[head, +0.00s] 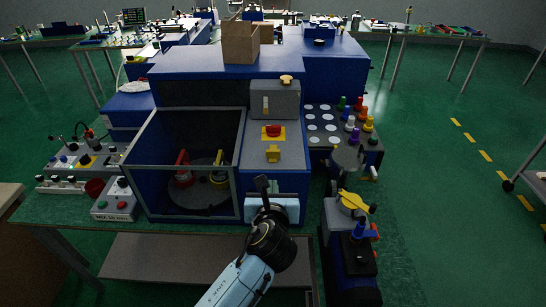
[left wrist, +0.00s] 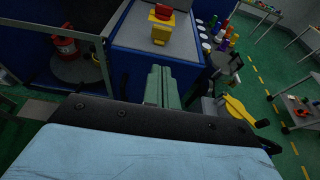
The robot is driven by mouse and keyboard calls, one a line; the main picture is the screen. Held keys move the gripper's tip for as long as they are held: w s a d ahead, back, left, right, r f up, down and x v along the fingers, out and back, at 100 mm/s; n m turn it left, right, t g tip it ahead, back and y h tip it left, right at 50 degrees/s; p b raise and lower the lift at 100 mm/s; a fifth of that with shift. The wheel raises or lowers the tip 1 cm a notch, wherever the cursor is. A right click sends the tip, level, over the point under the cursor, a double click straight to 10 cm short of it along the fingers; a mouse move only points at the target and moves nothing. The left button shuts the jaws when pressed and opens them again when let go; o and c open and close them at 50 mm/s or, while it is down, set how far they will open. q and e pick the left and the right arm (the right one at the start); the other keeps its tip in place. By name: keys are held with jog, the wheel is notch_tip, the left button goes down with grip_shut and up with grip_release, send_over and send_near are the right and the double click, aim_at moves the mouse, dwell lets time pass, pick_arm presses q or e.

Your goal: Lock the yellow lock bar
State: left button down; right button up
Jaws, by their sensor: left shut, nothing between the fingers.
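A yellow bar-like part (head: 353,202), which looks like the lock bar, lies across the top of a blue and grey fixture (head: 336,222) at the right. It also shows at the right of the left wrist view (left wrist: 238,108). I cannot tell whether it is locked. My left gripper (head: 262,184) is in front of the blue press, left of the yellow bar and apart from it. Its fingers (left wrist: 162,84) are together with nothing between them. My right gripper is not in view.
An open-fronted chamber (head: 240,170) with red and yellow parts stands left of my gripper. A red button (head: 273,131) and a yellow block (head: 273,154) are on the press top. A rack of coloured pegs (head: 342,128) stands behind the fixture.

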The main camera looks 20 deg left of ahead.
pick_arm(q)
jog(key=shift+w+f, duration=0.1)
send_near(273, 150)
jog(key=w+f, duration=0.1)
jog(key=w+a+f, duration=0.1)
jog(key=w+f, duration=0.1)
jog(key=shift+w+f, duration=0.15)
jog(key=shift+w, duration=0.2)
jog(key=shift+w+a+b, duration=0.25)
jog(key=shift+w+b, duration=0.05)
jog(key=shift+w, duration=0.5)
jog(key=w, duration=0.2)
jog(key=w+a+b, duration=0.1)
jog(key=w, duration=0.1)
jog(key=shift+w+a+f, duration=0.1)
jog(key=shift+w, duration=0.05)
jog(key=shift+r, duration=0.2)
